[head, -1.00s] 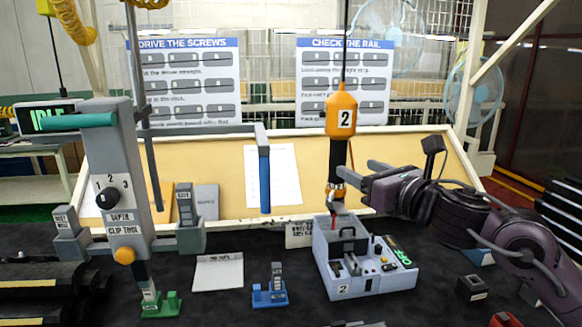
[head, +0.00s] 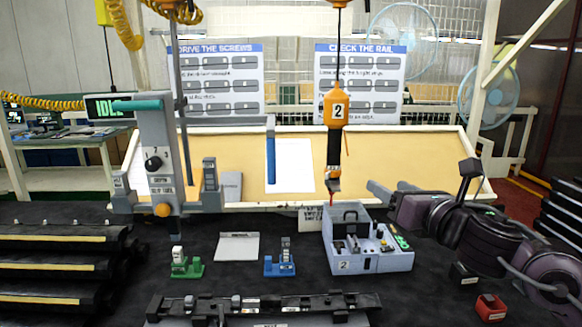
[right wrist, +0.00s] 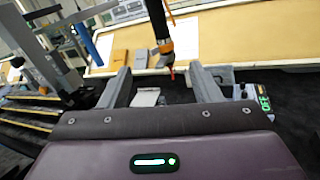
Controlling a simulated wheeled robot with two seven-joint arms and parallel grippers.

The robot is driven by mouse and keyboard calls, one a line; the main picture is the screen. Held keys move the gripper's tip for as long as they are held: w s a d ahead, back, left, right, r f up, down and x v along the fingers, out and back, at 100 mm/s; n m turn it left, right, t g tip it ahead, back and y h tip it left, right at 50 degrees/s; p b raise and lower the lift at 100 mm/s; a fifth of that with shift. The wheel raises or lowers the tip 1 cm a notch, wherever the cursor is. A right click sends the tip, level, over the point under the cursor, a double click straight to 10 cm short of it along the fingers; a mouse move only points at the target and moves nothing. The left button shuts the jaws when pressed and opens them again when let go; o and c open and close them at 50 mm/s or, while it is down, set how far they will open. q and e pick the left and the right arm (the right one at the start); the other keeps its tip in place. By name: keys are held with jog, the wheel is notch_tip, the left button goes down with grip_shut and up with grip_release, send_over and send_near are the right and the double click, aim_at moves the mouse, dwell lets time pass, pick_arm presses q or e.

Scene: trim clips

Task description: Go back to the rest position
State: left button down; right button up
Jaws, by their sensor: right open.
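My right gripper (head: 388,188) is open and empty, to the right of the hanging orange screwdriver (head: 338,110) marked 2 and above the back right of the grey station box (head: 345,267). Its two fingers stand apart in the right wrist view (right wrist: 162,88), with the screwdriver (right wrist: 163,40) beyond them. The screwdriver hangs upright on its cable, its red tip above the box, apart from my fingers. My left gripper is not in view.
A grey clip tool (head: 155,150) with a teal handle stands at left. Green (head: 187,268) and blue (head: 280,266) clip holders sit on the dark table. A black rail (head: 265,305) lies in front. A red box (head: 491,308) is at front right. Black bars (head: 60,268) are stacked left.

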jog(key=s+a+f+m+g+h, duration=0.1)
jog(key=s+f+m+g+h, duration=0.15)
jog(key=f+m, duration=0.8)
jog(key=s+a+f+m+g+h, duration=0.15)
jog(key=s+f+m, duration=0.25)
jog(key=f+m, duration=0.65)
jog(key=s+d+f+m+g+h, duration=0.25)
jog(key=s+f+m+g, duration=0.65)
jog(key=s+f+m, duration=0.85)
jog(key=s+f+n+g, duration=0.1)
jog(key=s+f, duration=0.2)
jog(key=f, duration=1.2)
jog(key=s+f+n+g, duration=0.1)
jog(key=s+f+n, duration=0.15)
jog(key=f, duration=1.25)
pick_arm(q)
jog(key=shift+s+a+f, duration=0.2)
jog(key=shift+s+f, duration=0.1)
pick_arm(e)
jog(key=s+d+f, duration=0.2)
jog(key=s+f, duration=0.7)
jog(key=s, duration=0.1)
jog(key=s+d+f, duration=0.2)
jog(key=s+f, duration=0.7)
jog(key=s, duration=0.1)
jog(key=shift+f+m+g, duration=0.15)
jog(key=shift+m+g, duration=0.25)
